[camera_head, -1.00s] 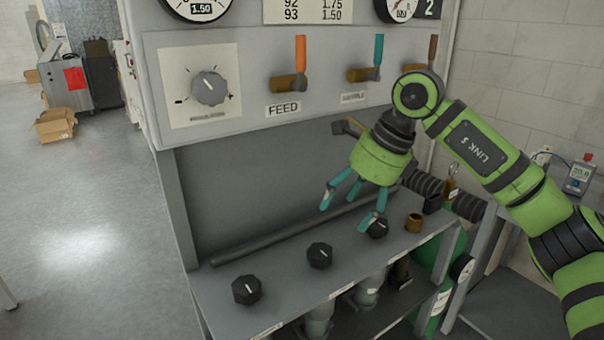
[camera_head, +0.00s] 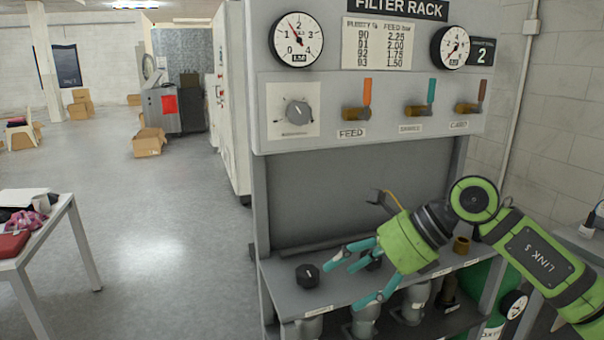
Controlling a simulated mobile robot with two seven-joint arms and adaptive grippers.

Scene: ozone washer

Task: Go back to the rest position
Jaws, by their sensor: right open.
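My right gripper (camera_head: 352,274) is green with teal fingers. Its fingers are spread open and empty, pointing left and down in front of the rack's lower shelf. My right arm comes in from the right edge. The filter rack (camera_head: 350,185) stands in front of me, with a dial (camera_head: 298,112) and three valve levers, orange (camera_head: 367,92), teal (camera_head: 431,91) and brown (camera_head: 482,91), all standing upright. A black knob (camera_head: 307,276) on the shelf is left of the fingers. Another knob is partly hidden behind the fingers. My left gripper is not in view.
A white table (camera_head: 58,222) with cloth items stands at the left. Cardboard boxes (camera_head: 148,142) and a grey machine (camera_head: 172,108) are further back. The floor between the table and the rack is clear. A green cylinder (camera_head: 492,290) is under the shelf at right.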

